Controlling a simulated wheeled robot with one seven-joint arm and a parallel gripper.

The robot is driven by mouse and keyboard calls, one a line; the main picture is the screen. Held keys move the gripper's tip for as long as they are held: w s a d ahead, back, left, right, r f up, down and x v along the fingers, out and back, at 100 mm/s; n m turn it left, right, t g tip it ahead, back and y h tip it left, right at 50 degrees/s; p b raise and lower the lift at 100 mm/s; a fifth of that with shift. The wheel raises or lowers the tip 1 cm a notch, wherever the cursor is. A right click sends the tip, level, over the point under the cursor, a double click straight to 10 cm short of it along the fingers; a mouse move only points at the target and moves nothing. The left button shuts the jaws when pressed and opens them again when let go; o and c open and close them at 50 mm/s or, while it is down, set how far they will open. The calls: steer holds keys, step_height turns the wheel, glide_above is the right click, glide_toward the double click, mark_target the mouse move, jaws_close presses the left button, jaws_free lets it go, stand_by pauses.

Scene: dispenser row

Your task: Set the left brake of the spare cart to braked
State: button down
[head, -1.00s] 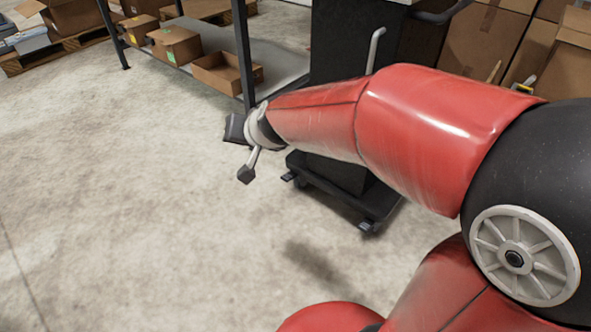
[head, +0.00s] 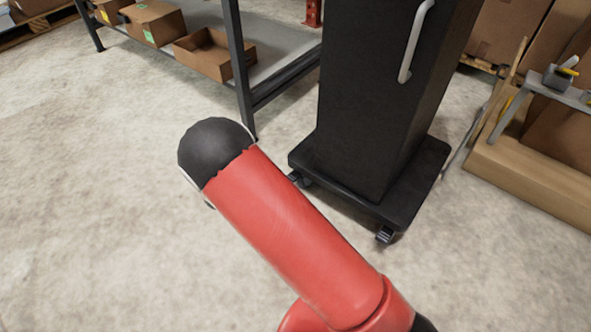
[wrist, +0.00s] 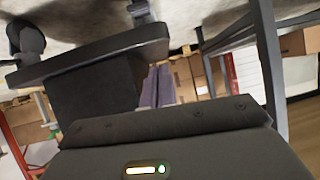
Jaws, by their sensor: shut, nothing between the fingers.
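The black cart (head: 365,120), a tall cabinet on a low base (head: 405,205), stands right of centre in the head view. A left caster with its brake (head: 303,180) shows at the base's left corner, and a right one (head: 385,234) at the near corner. Pedal positions are too small to tell. In the wrist view, which is upside down, the cart base (wrist: 95,55) shows with a caster (wrist: 140,11) and a larger dark caster (wrist: 28,38).
A grey shelf rack (head: 240,75) with open cardboard boxes (head: 212,55) stands left of the cart. Large cartons and a wooden crate (head: 530,175) stand to the right. The concrete floor (head: 90,200) at left and front is clear.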

steer(key=f, duration=0.1)
steer(key=d+f+h, duration=0.1)
steer(key=shift+d+f, duration=0.1)
steer(key=shift+f, duration=0.25)
steer(key=b, duration=0.2)
glide_above(293, 177)
steer(key=s+a, duration=0.2)
step_height(293, 177, down, 4)
steer(key=shift+d+f, duration=0.1)
steer(key=shift+f, duration=0.15)
step_height(293, 177, down, 2)
steer(key=shift+s+f, duration=0.1)
steer(key=shift+f, duration=0.1)
steer(key=shift+s+a+f+b, duration=0.1)
steer(key=shift+f+b, duration=0.05)
steer(key=shift+f, duration=0.25)
steer(key=shift+s+a+f+b, duration=0.1)
steer(key=shift+f+b, duration=0.05)
steer(key=shift+f, duration=0.2)
